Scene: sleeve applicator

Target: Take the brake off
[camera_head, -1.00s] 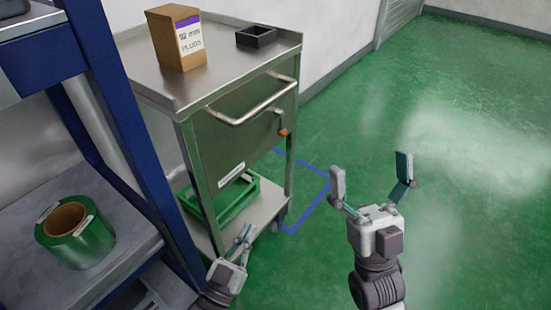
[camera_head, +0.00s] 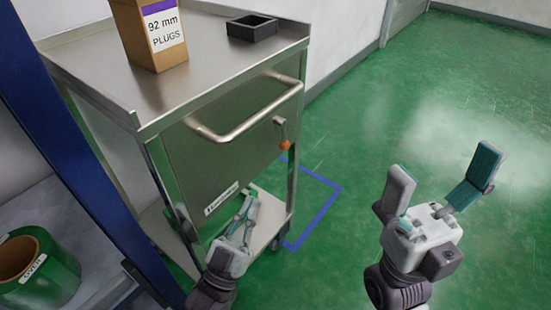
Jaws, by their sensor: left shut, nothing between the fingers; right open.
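A steel trolley (camera_head: 215,165) stands left of centre, with a push handle (camera_head: 250,115) along its upper front. A small lever with an orange knob (camera_head: 285,144) hangs on its front panel, right of the handle; it looks like the brake control. My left gripper (camera_head: 248,204) is shut and empty, low in front of the trolley's panel, below and left of the knob. My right gripper (camera_head: 440,178) is open and empty over the floor, right of the trolley and apart from the knob.
On the trolley top are a box labelled 92 mm plugs (camera_head: 150,35) and a small black tray (camera_head: 252,27). A blue rack post (camera_head: 80,165) and a green roll (camera_head: 40,268) are at left. Blue tape (camera_head: 320,212) marks the green floor (camera_head: 350,150), clear at right.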

